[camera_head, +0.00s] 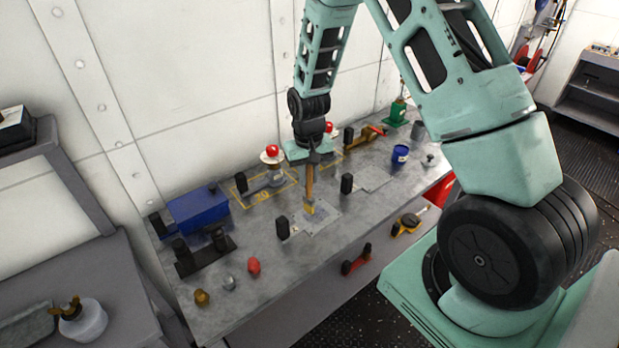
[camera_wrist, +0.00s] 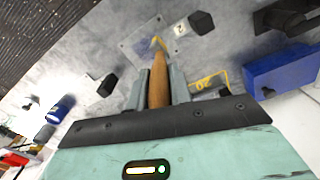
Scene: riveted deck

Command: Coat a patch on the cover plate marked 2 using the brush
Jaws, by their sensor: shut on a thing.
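My gripper (camera_head: 311,158) is shut on the brush's wooden handle (camera_head: 309,182) and holds the brush nearly upright, bristles down. In the wrist view the handle (camera_wrist: 158,82) sits between the two fingers (camera_wrist: 160,95). The yellowish bristle end (camera_head: 309,208) is at the grey cover plate (camera_head: 322,218) on the bench; whether it touches cannot be told. In the wrist view a small label reading 2 (camera_wrist: 180,29) shows on this plate (camera_wrist: 137,47), beside a black block (camera_wrist: 201,23). No coated patch can be made out.
Another plate (camera_head: 374,183) lies right of the brush, with a black block (camera_head: 347,184) beside it. Levers with red knobs (camera_head: 272,152) stand behind. A blue vise (camera_head: 198,208) is at left, a blue can (camera_head: 400,154) at right. The front of the metal bench (camera_head: 300,268) has free room.

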